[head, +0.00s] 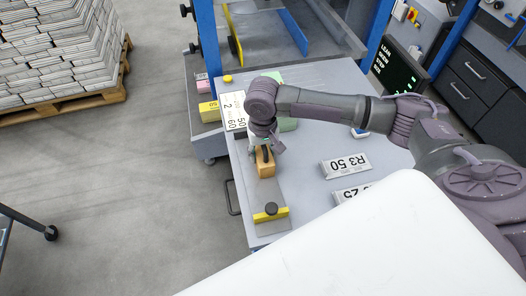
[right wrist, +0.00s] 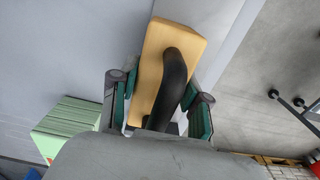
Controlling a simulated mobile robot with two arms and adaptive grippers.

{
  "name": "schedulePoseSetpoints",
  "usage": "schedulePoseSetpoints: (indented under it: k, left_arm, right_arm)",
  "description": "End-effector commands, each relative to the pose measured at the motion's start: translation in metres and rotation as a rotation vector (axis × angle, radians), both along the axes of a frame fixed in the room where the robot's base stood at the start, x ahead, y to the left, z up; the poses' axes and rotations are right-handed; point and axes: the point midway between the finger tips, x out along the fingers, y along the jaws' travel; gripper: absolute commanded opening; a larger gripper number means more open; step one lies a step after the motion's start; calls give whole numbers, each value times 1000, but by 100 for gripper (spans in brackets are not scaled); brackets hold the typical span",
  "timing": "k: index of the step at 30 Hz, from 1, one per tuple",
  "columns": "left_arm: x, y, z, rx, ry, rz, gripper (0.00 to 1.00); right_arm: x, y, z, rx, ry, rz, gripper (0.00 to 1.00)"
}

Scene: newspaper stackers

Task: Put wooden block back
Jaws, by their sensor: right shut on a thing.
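The wooden block (head: 265,166) is tan with a black curved handle, and sits near the left edge of the grey table in the head view. It fills the middle of the right wrist view (right wrist: 153,60), with its black handle (right wrist: 170,92) facing the camera. My right gripper (head: 264,148) is above the block's far end. Its two fingers (right wrist: 158,113) lie on either side of the block and handle, shut on it. Whether the block touches the surface below is hard to tell. My left gripper is not in view.
A grey plate with a yellow bar and black knob (head: 270,213) lies at the table's near left. Labelled grey blocks (head: 345,166) lie to the right. A green stack (right wrist: 66,128) stands beside the gripper. A pallet of newspapers (head: 62,50) stands on the floor far left.

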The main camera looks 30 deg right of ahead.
Motion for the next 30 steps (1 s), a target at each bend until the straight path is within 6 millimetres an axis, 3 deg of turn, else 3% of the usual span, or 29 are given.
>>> schedulePoseSetpoints:
  k: [1,6,16,20,30]
  left_arm:
    - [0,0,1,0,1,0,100]
    - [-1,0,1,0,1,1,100]
    - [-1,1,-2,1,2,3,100]
    - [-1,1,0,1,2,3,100]
    - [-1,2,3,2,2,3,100]
  right_arm:
    - [0,0,-1,0,2,-1,48]
    - [0,0,-1,0,1,0,71]
    - [0,0,1,1,-1,1,71]
    - [0,0,17,2,0,1,71]
    - [1,1,89,2,-3,0,71]
